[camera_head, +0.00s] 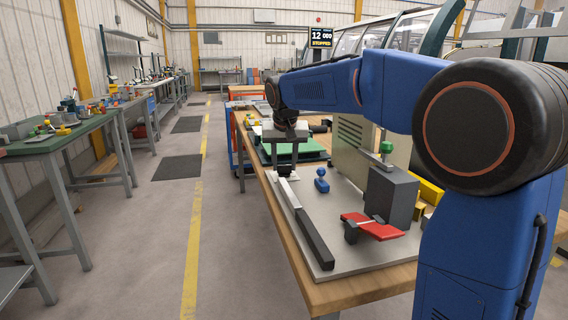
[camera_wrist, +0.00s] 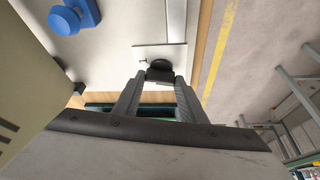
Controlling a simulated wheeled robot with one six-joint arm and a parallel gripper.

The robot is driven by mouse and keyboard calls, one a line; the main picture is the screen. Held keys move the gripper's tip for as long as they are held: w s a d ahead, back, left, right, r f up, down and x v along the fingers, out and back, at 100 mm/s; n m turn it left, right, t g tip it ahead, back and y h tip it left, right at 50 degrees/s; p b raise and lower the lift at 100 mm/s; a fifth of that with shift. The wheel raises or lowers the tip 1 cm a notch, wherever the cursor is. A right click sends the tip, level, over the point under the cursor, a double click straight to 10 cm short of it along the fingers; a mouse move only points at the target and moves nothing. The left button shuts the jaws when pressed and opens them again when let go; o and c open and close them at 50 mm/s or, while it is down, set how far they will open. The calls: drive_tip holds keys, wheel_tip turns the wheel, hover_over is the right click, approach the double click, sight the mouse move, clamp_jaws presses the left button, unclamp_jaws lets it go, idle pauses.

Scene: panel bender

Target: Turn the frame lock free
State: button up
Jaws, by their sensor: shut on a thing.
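A small black knob (camera_head: 284,172), which looks like the frame lock, sits at the far left end of a light grey plate (camera_head: 340,200) on the workbench. My gripper (camera_head: 285,168) points down on it. In the wrist view the black knob (camera_wrist: 160,69) is between the fingertips of my gripper (camera_wrist: 160,78), which are shut on it. A white square with a small dark mark (camera_wrist: 147,56) lies beside the knob. The fingers hide part of the knob, so its turn angle is hard to tell.
A long dark bar (camera_head: 314,240) runs along the plate's left edge. A blue knob (camera_head: 321,184), a red lever (camera_head: 375,227) and a dark grey block (camera_head: 391,198) stand to the right. A green knob (camera_head: 386,147) is behind. The aisle (camera_head: 150,240) on the left is clear.

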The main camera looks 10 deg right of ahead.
drive_tip(key=n+y, duration=0.1)
drive_tip(key=n, duration=0.3)
drive_tip(key=shift+d+n+y, duration=0.2)
drive_tip(key=shift+n+y, duration=0.1)
drive_tip(key=shift+y, duration=0.1)
drive_tip(key=shift+n+y, duration=0.7)
drive_tip(key=shift+n, duration=1.2)
drive_tip(key=o, duration=1.1)
drive_tip(key=shift+c, duration=0.2)
drive_tip(key=shift+d+r, duration=0.1)
